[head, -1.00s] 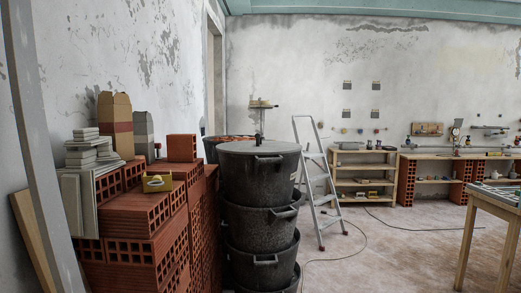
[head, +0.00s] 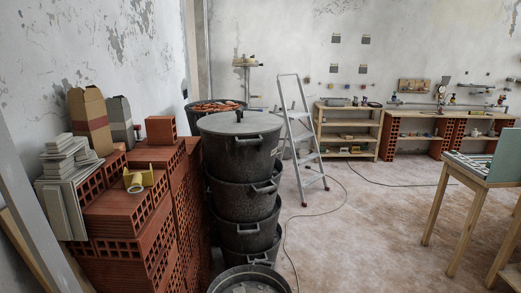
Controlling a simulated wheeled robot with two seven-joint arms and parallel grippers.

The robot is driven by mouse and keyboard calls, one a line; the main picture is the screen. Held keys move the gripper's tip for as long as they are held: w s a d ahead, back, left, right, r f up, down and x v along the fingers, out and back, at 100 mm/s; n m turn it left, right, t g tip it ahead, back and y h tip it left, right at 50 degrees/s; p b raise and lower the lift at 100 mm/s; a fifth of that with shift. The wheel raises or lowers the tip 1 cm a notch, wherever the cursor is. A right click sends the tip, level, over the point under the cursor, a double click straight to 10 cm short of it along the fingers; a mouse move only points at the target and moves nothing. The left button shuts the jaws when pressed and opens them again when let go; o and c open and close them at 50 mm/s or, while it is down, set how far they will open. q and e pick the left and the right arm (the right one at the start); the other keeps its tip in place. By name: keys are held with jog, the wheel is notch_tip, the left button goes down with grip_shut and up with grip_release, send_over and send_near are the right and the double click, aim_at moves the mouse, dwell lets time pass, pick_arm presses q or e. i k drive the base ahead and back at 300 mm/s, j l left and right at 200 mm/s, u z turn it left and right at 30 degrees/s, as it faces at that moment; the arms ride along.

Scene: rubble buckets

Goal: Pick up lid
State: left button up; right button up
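A round grey lid (head: 240,123) with a small upright knob in its middle lies on top of a stack of black buckets (head: 242,196), near the centre of the head view. The top bucket has a side handle facing me. Neither of my grippers shows in this view, so I cannot see how they stand relative to the lid.
Stacked red bricks (head: 130,215) stand left of the buckets. Another bucket (head: 214,105) with rubble is behind, and a round dark container top (head: 250,280) is in front. A stepladder (head: 302,140) and a wooden table (head: 478,170) stand right, with open floor (head: 370,230) between.

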aim_at(240, 122)
jog(key=i+l+z, duration=0.65)
jog(key=l+z, duration=0.15)
jog(key=i+l+z, duration=0.25)
jog(key=i+z, duration=0.15)
jog(key=i+l, duration=0.15)
jog(key=i, duration=0.45)
jog(key=i+l+u, duration=0.15)
jog(key=i, duration=0.5)
jog(key=i+j+u, duration=0.1)
jog(key=i+u, duration=0.5)
jog(key=u, duration=0.25)
jog(key=i+l+u, duration=0.1)
jog(key=i+u, duration=0.3)
jog(key=i+l+u, duration=0.2)
jog(key=u, duration=0.2)
jog(key=i+l+u, duration=0.25)
jog(key=u, duration=0.2)
